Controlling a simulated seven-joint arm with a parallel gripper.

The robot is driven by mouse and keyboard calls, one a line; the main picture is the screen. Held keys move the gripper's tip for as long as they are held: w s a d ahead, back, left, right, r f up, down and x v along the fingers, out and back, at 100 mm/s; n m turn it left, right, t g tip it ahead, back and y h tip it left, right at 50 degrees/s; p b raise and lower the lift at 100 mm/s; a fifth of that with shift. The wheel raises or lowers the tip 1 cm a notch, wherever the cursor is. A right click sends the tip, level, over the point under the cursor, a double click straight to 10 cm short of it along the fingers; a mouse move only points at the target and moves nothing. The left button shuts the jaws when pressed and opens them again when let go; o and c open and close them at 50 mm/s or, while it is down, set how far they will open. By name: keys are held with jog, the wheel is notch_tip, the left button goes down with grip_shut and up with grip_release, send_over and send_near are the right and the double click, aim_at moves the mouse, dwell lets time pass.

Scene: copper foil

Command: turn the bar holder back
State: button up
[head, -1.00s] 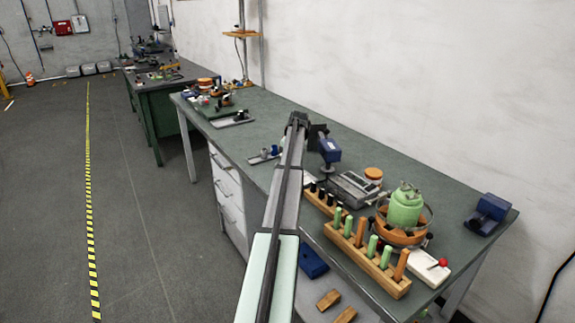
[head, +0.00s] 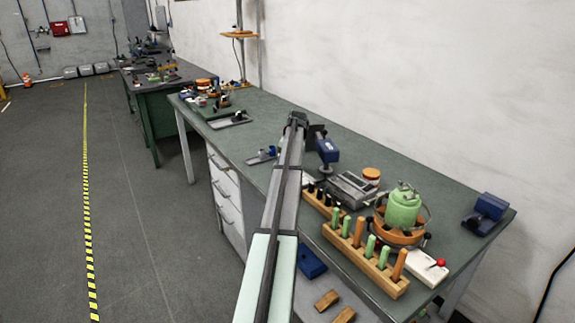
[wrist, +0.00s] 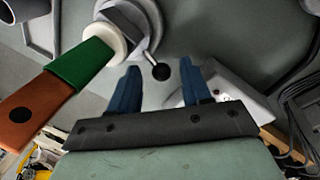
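In the wrist view, a grey round fitting (wrist: 150,32) has a short lever ending in a black ball knob (wrist: 161,72). A white collar and a green and brown bar (wrist: 84,62) extend from it to the lower left. I take this as the bar holder, but cannot be sure. My gripper (wrist: 163,82) is open, its two blue fingers apart on either side of the knob. Contact cannot be told. In the head view, my arm hides much of this spot; a dark block (head: 317,131) shows beside its end.
The green bench (head: 285,115) runs along the wall. To the right of my arm are a blue device (head: 327,150), a grey instrument (head: 350,187), a wooden peg rack (head: 365,258) and a green canister (head: 404,207). A small fixture (head: 262,155) stands left of my arm.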

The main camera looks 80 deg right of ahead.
jog(key=shift+r, duration=0.1)
notch_tip(320, 180, up, 13)
jog(key=s, duration=0.2)
jog(key=shift+s+a+r, duration=0.15)
jog(key=shift+s+r, duration=0.05)
jog(key=shift+s, duration=0.1)
dwell(0.4)
